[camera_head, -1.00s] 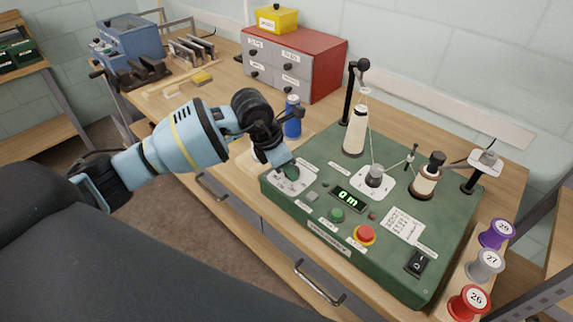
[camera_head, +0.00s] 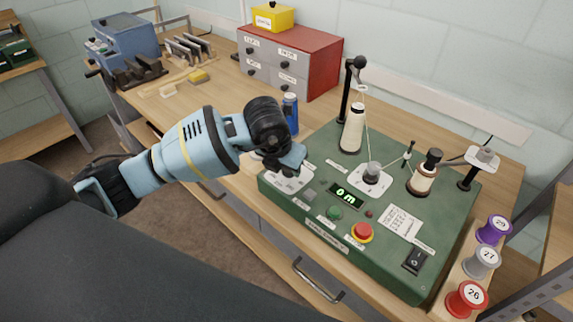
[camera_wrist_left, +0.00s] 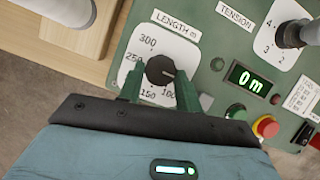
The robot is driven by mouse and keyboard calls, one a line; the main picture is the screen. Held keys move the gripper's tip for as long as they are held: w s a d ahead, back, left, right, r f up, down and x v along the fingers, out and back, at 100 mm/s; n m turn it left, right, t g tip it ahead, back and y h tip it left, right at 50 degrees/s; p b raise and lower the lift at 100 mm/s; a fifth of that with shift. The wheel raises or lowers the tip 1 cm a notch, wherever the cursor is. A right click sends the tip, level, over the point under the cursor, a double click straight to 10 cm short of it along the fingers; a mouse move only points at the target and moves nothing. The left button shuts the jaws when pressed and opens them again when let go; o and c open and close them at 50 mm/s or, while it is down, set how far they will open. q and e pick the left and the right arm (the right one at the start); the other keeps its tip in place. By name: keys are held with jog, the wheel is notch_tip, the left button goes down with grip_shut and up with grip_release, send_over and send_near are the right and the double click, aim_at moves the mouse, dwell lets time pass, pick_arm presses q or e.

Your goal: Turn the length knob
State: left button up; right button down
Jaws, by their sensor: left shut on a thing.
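The length knob (camera_wrist_left: 160,70) is a black round knob on a white dial plate (camera_wrist_left: 150,48) marked "LENGTH m". Its white mark points right, towards the side where the 100 is printed. My left gripper (camera_wrist_left: 160,84) has its two green fingers on either side of the knob and is shut on it. In the head view my left gripper (camera_head: 287,168) is over the dial plate (camera_head: 290,182) at the machine's left corner, hiding the knob. The green display (camera_head: 346,195) reads "0 m". My right gripper is not in view.
The green machine (camera_head: 385,270) carries a tension dial (camera_head: 372,174), a green button (camera_head: 335,213), a red stop button (camera_head: 362,232) and thread cones. A blue can (camera_head: 290,112) stands close behind my left wrist. Numbered spools (camera_head: 466,299) stand at the right.

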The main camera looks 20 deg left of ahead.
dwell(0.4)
pick_arm(q)
jog(key=o, duration=1)
jog(key=shift+v, duration=3.95)
